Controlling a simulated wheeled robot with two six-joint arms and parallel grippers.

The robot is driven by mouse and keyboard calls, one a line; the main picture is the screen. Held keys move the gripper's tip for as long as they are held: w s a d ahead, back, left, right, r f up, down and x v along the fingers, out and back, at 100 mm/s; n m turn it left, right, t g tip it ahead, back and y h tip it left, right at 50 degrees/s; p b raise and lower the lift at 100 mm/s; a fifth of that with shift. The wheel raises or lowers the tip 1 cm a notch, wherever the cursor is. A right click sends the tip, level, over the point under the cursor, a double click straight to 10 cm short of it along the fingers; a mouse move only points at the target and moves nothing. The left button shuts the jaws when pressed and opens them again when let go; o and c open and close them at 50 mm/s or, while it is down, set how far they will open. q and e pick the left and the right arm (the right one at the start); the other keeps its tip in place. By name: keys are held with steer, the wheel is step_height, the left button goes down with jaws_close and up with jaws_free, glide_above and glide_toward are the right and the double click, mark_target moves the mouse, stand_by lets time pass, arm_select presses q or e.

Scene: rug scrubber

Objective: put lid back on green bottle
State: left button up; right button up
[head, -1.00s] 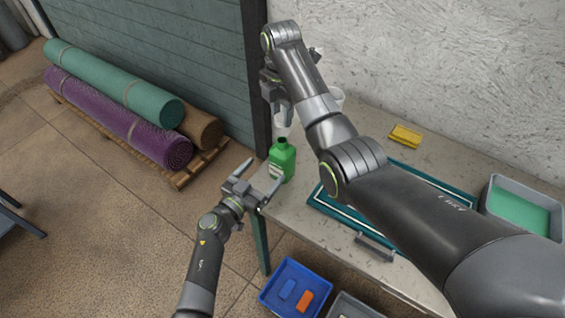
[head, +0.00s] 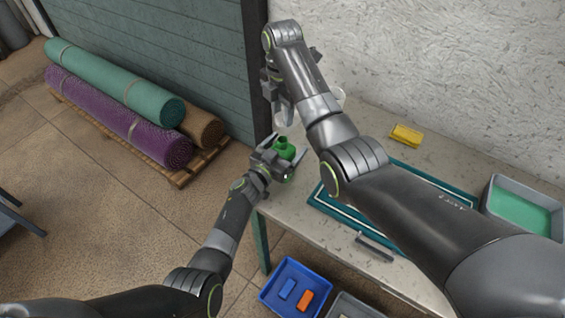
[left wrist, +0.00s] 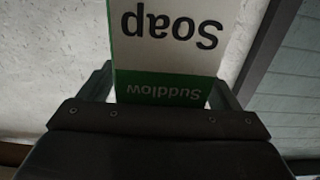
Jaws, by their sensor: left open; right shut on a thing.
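The green bottle (head: 284,147) stands on the table's left end, its neck open at the top. My left gripper (head: 286,156) is open around it, one finger on each side. In the left wrist view the bottle's white and green label (left wrist: 165,40), reading "Soap" and "Suddlow" upside down, fills the space between the fingers. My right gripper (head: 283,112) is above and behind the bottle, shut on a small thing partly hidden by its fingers. A whitish shape shows there; I cannot tell clearly whether it is the lid.
The table (head: 285,205) holds a teal-framed panel (head: 440,181), a yellow sponge (head: 406,134) and a grey tray with green contents (head: 522,212). My right arm crosses over it. A blue bin (head: 295,287) stands below the front edge. Rolled rugs (head: 115,85) lie at left.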

arm_select(q)
steer(key=shift+c, duration=0.4)
steer(key=c, duration=1.4)
steer(key=shift+o, duration=0.2)
arm_select(e)
glide_above(283, 139)
steer(key=shift+s+f, duration=0.1)
steer(key=shift+f, duration=2.4)
steer(key=shift+a+f, duration=0.1)
steer(key=shift+f, duration=0.75)
steer(key=shift+f, duration=0.55)
